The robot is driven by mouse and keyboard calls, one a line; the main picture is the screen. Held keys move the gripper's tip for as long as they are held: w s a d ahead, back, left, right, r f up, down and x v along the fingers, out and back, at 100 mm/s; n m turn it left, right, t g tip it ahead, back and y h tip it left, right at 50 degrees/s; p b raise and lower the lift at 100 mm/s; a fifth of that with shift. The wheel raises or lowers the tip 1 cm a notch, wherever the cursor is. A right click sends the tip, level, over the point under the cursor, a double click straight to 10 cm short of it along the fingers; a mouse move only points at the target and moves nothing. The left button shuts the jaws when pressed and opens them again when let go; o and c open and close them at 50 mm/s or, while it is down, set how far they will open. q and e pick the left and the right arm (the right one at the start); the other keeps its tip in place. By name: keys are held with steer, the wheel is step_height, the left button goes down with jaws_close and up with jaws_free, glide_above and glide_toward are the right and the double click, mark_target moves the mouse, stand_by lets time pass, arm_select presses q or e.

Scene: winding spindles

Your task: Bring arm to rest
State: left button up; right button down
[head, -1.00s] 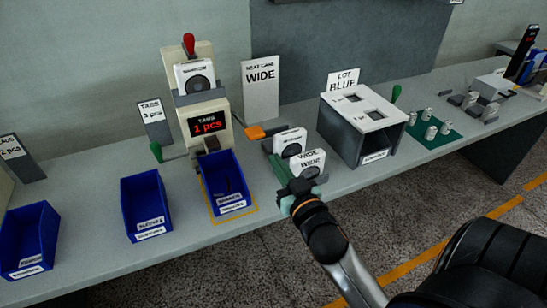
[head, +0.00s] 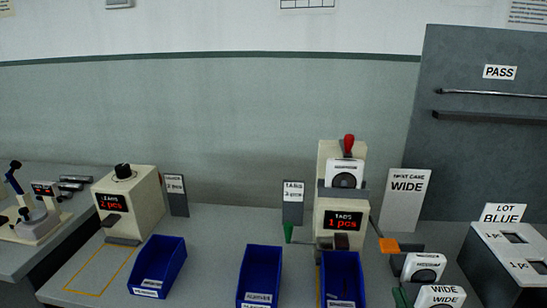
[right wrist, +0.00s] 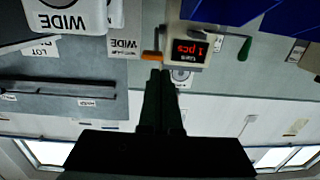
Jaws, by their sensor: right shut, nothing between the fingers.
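My right gripper (right wrist: 160,78) is shut and empty in the right wrist view, its dark green fingers side by side. In the head view only a bit of green at the bottom edge, beside the white cases, looks like it. Two white cases marked WIDE, a rear one (head: 423,266) and a front one (head: 440,296), stand at the lower right of the head view. One case (right wrist: 68,18) shows upside down at the upper left of the wrist view, apart from the fingers. My left gripper is in neither view.
A dispenser (head: 338,216) reading 1 pcs stands behind blue bins (head: 260,275). An orange lever (head: 389,246) and a WIDE sign (head: 406,200) are beside it. A grey LOT BLUE box (head: 490,265) is at the right.

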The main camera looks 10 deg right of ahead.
steer(key=s+a+f+n+g+y+p, duration=0.2)
steer(key=s+a+f, duration=0.4)
steer(key=f, duration=0.4)
steer(key=s+a+f+n+g+y+p, duration=0.2)
steer(key=s+a+f+g, duration=0.4)
steer(key=s+f, duration=0.3)
step_height(320, 180, down, 2)
steer(key=shift+s+a+f+y, duration=0.1)
steer(key=shift+s+a+y, duration=0.15)
steer(key=shift+a+y, duration=0.6)
steer(key=shift+w, duration=0.1)
stand_by(0.9)
